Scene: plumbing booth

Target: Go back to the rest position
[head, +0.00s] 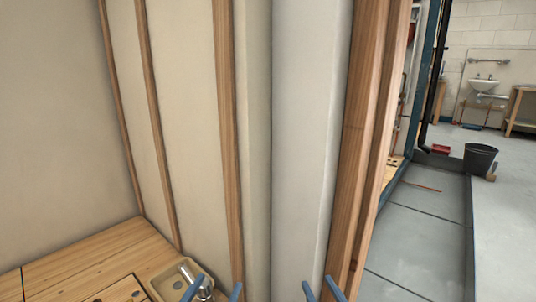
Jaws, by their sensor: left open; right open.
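My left gripper (217,284) shows at the bottom edge, its two blue fingertips spread apart. It overlaps the right side of a small tan tray (159,285) in the picture. A silver metal piece (205,289) shows between the fingertips; I cannot tell whether they touch it. My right gripper (320,285) is open at the bottom edge, in front of the foot of the pale wall panel and wooden post, with nothing visible between its fingertips. Both arms are below the frame.
A wooden bench top (85,262) fills the lower left. A studded wall (185,120), pale panel (308,130) and wooden post (360,140) stand close ahead. Beyond on the right are a black bucket (479,158), a white sink (484,86) and mostly clear grey floor (425,235).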

